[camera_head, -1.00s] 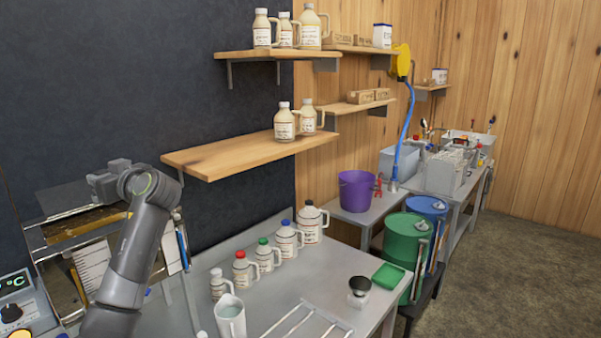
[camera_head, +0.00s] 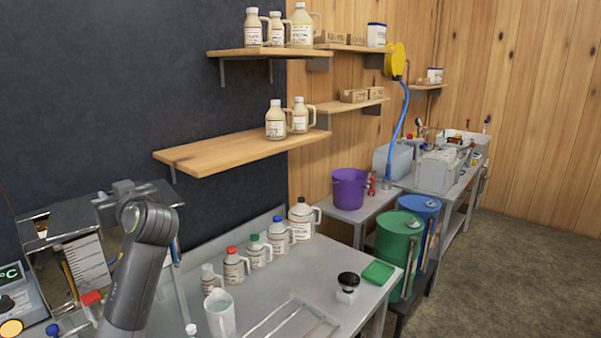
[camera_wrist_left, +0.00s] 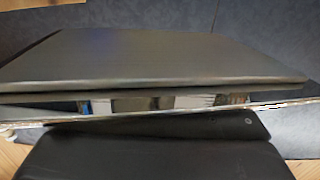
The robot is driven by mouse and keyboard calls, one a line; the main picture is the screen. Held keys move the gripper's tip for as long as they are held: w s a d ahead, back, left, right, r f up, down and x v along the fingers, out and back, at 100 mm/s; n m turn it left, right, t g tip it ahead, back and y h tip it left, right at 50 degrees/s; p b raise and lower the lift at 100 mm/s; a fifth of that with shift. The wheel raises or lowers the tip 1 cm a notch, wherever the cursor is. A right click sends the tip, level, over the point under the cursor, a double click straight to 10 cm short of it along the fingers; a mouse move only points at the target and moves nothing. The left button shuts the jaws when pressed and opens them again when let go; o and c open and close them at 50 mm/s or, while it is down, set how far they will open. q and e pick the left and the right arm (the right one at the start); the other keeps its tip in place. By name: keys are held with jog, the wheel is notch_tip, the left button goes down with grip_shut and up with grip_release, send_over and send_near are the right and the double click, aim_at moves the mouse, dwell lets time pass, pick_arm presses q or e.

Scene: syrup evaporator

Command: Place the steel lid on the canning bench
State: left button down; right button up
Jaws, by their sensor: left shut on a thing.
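The steel lid shows in the left wrist view as a broad flat grey panel (camera_wrist_left: 150,60), with its near edge running across the picture. My left gripper (camera_head: 112,203) is shut on it; in the head view the lid (camera_head: 72,216) shows only in part at the left, behind my wrist. The dark gripper body fills the bottom of the wrist view, and the fingertips are not clear. The grey metal bench holding the syrup jugs, seemingly the canning bench (camera_head: 345,318), lies right of my left arm. My right gripper is not in view.
Several capped jugs (camera_head: 257,252) line the bench's back. A pitcher (camera_head: 219,315), a wire rack (camera_head: 290,322), a black-topped jar (camera_head: 347,288) and a green tray (camera_head: 378,272) also stand there. A wooden shelf (camera_head: 230,155) overhangs the back left.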

pick_arm(q)
jog(key=s+d+f+m+t+h, duration=0.3)
jog(key=s+d+f+m+h, duration=0.2)
jog(key=d, duration=0.4)
jog(key=s+d+f+m+t+h, duration=0.3)
jog(key=s+d+f+m+h, duration=0.1)
jog(key=s+d+h, duration=0.4)
jog(key=shift+s+d+f+m, duration=0.45)
jog(key=shift+s+f, duration=0.2)
jog(key=shift+s, duration=0.3)
jog(key=shift+f+h, duration=0.1)
jog(key=shift+h, duration=0.2)
jog(key=s+d+f+m+g+h, duration=0.3)
jog(key=d+f+m+g+h, duration=0.2)
jog(key=d+m+g+h, duration=0.2)
jog(key=s+d+f+m+g+h, duration=0.4)
jog(key=d+m+g+h, duration=0.3)
jog(key=m+g+h, duration=0.2)
jog(key=shift+d+f+m+h, duration=0.35)
jog(key=shift+f+m+h, duration=0.1)
jog(key=shift+m+h, duration=0.1)
